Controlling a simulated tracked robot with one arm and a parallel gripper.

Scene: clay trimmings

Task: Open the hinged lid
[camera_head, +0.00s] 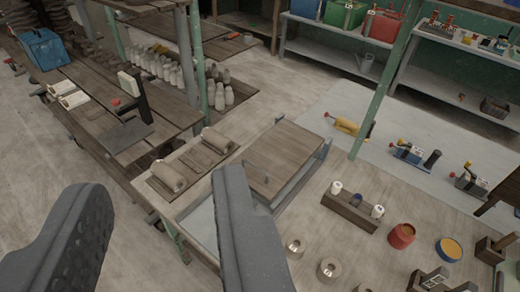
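A brown plank lid (288,152) lies over part of a low grey bin (203,222) at the picture's centre. A small peg-like handle (262,165) shows at the lid's left side. The lid looks closed and flat; blue-grey brackets stand at its far and right corners. My gripper (163,184) is in the foreground with its two dark fingers wide apart and nothing between them. Its right finger covers part of the bin's near side and comes close to the lid's near left edge in the picture. I cannot tell if they touch.
Two clay rolls (168,176) lie on a board left of the lid. A green post (382,88) stands behind right. A wooden spool rack (350,208), a red pot (402,236) and metal rings (329,269) stand to the right. A plank bench (150,95) is at left.

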